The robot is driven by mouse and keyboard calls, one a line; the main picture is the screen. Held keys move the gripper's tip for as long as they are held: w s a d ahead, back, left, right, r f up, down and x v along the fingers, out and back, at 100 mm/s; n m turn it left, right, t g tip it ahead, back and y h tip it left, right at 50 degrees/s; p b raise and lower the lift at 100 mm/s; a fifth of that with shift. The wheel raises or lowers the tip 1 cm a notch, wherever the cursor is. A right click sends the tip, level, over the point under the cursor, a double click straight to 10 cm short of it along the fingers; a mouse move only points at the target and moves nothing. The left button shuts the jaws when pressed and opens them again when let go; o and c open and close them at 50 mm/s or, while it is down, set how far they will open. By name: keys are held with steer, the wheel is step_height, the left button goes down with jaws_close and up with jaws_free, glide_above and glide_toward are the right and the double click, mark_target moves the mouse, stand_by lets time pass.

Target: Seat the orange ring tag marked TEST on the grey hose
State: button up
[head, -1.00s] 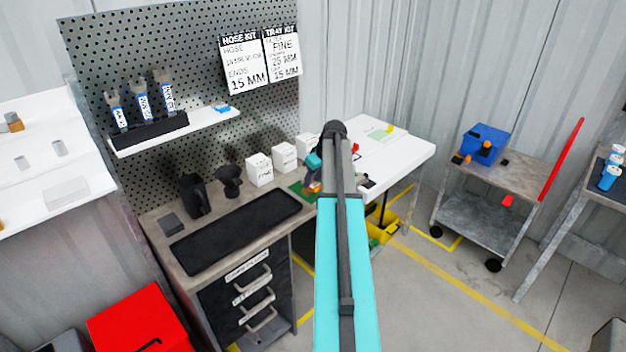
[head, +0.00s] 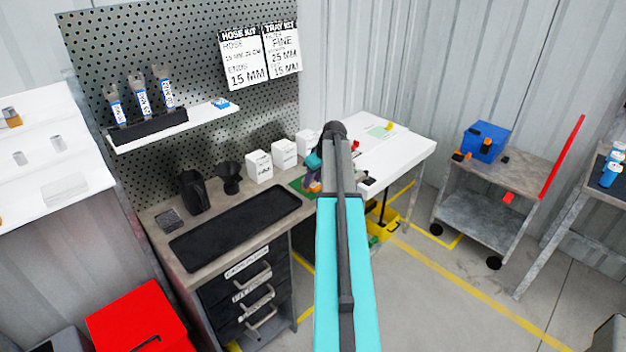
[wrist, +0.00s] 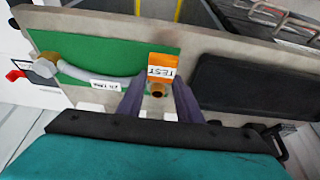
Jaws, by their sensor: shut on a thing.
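The orange ring tag (wrist: 161,66), with a white strip reading TEST upside down, shows between my fingertips in the wrist view. My gripper (wrist: 158,88) is shut on it, with one purple-grey finger on each side. A brass-coloured round part with a dark centre sits just below the tag, between the fingers. The grey hose (wrist: 102,81) lies curved on a green mat (wrist: 78,62), with a white label on it. Its right end runs behind the left finger, so I cannot tell if the ring is around the hose. In the head view my gripper (head: 314,185) is over the bench, partly hidden by my arm.
A black tray mat (head: 236,228) lies on the bench left of the green mat. White boxes (head: 284,153) and black containers (head: 194,192) stand behind it. A white table (head: 400,155) adjoins at right. A cart with a blue bin (head: 484,142) stands farther right.

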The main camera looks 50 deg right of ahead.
steer(key=shift+f, duration=0.4)
steer(key=o, duration=1.1)
steer(key=shift+o, duration=0.2)
steer(key=shift+r, duration=0.15)
steer(key=b+v, duration=0.3)
steer(key=v, duration=1)
steer(key=shift+r+b, duration=0.25)
steer(key=shift+b, duration=0.05)
steer(key=shift+s, duration=0.1)
